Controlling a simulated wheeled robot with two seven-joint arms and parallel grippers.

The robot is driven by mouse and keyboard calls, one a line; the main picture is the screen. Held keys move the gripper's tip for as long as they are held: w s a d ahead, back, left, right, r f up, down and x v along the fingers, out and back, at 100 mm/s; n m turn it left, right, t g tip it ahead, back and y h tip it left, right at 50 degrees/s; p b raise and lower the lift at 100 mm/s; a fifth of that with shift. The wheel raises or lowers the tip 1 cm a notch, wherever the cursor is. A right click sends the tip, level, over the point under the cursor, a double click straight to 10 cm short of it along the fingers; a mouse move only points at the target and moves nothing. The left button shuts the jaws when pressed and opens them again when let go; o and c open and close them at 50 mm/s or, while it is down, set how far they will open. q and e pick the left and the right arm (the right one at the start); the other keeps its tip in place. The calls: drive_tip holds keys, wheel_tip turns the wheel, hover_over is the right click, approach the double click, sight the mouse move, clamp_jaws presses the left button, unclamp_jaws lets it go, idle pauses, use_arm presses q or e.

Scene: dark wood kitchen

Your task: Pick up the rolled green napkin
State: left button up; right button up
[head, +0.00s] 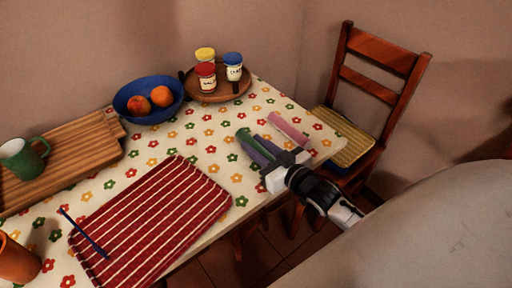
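The rolled green napkin (243,134) lies near the table's right-hand end, its far end showing past my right gripper. My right gripper (256,148) comes in from the lower right, with its two greyish fingers alongside the green roll. The near part of the roll is largely hidden by the fingers and the white gripper body. I cannot tell whether the fingers press on it or stand slightly apart from it. A pink roll (289,130) lies just to the right, apart from the fingers. My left gripper is not in view.
A red striped mat (150,220) with a dark blue stick (84,233) lies left of my gripper. Farther back are a blue bowl (130,115) of fruit and a round wooden tray (218,95) with jars. A wooden chair (375,90) stands at the right.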

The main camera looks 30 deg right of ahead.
drive_tip(key=c, duration=0.3)
drive_tip(key=shift+r, duration=0.1)
